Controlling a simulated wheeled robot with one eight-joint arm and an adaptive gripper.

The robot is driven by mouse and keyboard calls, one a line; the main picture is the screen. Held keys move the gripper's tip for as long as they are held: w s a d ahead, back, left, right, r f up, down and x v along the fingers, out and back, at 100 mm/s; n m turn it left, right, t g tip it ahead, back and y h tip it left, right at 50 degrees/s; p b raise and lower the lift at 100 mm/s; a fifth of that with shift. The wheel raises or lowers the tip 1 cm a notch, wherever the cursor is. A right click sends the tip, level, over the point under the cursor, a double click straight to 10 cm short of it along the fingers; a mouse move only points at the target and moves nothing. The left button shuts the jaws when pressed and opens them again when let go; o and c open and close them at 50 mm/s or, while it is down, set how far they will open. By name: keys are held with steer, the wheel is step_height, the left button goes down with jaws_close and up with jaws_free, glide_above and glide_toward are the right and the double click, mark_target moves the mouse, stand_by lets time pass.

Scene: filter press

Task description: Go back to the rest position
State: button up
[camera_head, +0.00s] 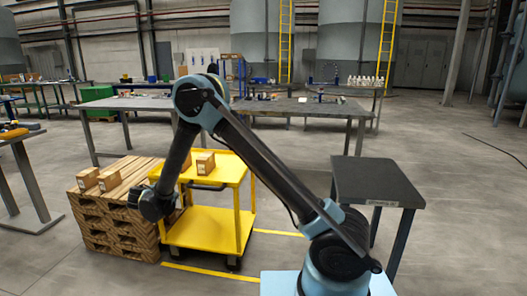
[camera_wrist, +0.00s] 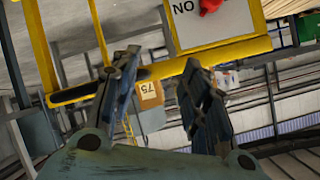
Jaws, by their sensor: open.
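The task names no object apart from my own arm. In the wrist view my gripper (camera_wrist: 163,82) has its two dark fingers spread apart with nothing held between them. In the head view my arm rises from its base at the lower right, bends at a high elbow and drops to the left. Its wrist end (camera_head: 150,204) hangs in front of the yellow cart (camera_head: 208,228) and the pallet stack (camera_head: 110,222). My fingers are hard to make out there.
Cardboard boxes sit on the cart (camera_head: 205,163) and the pallets (camera_head: 108,180). A dark side table (camera_head: 375,182) stands right of my arm, with long workbenches (camera_head: 290,107) behind. The wrist view shows yellow bars (camera_wrist: 165,68) and a "NO" sign (camera_wrist: 225,22). Floor at right is clear.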

steer(key=w+d+r+g+h, duration=0.1)
steer(key=w+d+r, duration=0.1)
steer(key=d+r, duration=0.3)
steer(key=w+d+r+g, duration=0.1)
steer(key=w+d+r, duration=0.15)
steer(key=d, duration=0.35)
steer(key=s+d+r+n+g, duration=0.1)
steer(key=d+r, duration=0.3)
steer(key=d, duration=0.6)
steer(key=s+d+r+n+g+h, duration=0.1)
steer(key=s+d+r+g, duration=0.15)
steer(key=d, duration=0.75)
steer(key=d+r+n+g, duration=0.1)
steer(key=d+r, duration=0.3)
steer(key=d, duration=0.7)
steer(key=s+d+n+g, duration=0.2)
steer(key=s+d+g, duration=0.1)
steer(key=s+d, duration=1.3)
steer(key=s+d+f+n+y, duration=0.1)
steer(key=s+d+f, duration=0.1)
steer(key=s, duration=0.6)
steer(key=s+d+f+n+y, duration=0.1)
steer(key=s+f, duration=0.3)
steer(key=s, duration=0.4)
steer(key=shift+s+d+f+g+y, duration=0.35)
steer(key=shift+d+g+y, duration=0.1)
steer(key=shift+d+y, duration=0.3)
